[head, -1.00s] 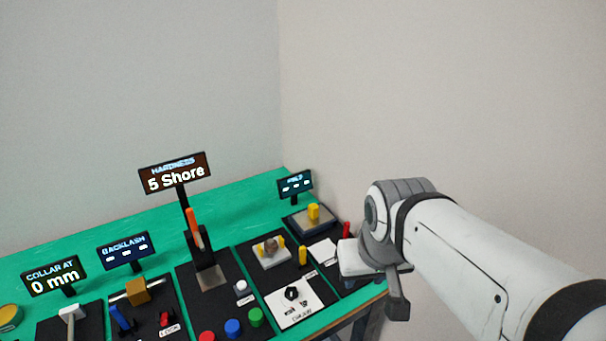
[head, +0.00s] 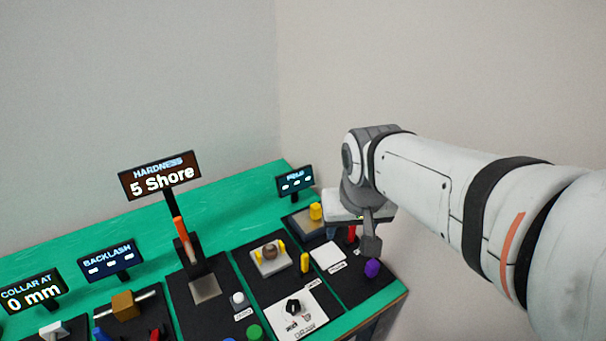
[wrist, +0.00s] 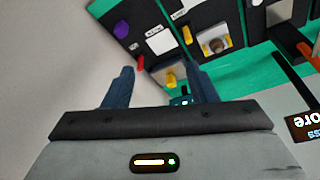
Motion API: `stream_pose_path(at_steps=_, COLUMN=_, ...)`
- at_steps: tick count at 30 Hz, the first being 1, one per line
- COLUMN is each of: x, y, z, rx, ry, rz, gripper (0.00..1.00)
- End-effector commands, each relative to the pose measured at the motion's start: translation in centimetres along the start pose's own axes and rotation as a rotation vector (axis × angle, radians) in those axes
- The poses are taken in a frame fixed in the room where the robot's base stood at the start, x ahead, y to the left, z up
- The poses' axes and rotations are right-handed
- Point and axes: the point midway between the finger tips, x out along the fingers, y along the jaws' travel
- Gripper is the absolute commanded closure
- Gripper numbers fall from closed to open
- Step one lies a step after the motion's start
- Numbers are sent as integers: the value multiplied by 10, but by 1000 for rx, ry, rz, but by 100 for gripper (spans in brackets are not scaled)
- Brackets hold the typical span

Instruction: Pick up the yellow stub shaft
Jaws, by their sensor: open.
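Two yellow pieces could be the stub shaft; I cannot tell which. One is a thick yellow cylinder (head: 315,211) upright on a grey plate at the back right station; it appears in the wrist view as a yellow piece (wrist: 171,79) low between the fingers. The other is a slim yellow peg (head: 304,263) on the black mat, also in the wrist view (wrist: 187,35). My gripper (wrist: 159,67) is open and empty, apart from both pieces. In the head view its fingers are not clear.
A red peg (head: 352,232) and a purple knob (head: 372,267) stand close to my gripper. A white card (head: 328,256) lies on the mat. A small dark display (head: 295,182) stands behind the grey plate. The hardness stand (head: 187,240) is farther left.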

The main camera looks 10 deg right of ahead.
Motion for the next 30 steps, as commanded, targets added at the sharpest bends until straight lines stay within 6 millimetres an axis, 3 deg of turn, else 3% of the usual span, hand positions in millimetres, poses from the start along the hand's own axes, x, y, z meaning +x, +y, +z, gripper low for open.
stream_pose_path(at_steps=9, x=88, y=-9, z=-120, rx=162, ry=-17, rz=50, gripper=48)
stream_pose_path(at_steps=15, x=159, y=-18, z=-178, rx=251, ry=-14, rz=73, gripper=48)
stream_pose_path(at_steps=21, x=208, y=-24, z=-207, rx=305, ry=-9, rz=84, gripper=48)
stream_pose_path(at_steps=30, x=240, y=-24, z=-214, rx=323, ry=-10, rz=87, gripper=48)
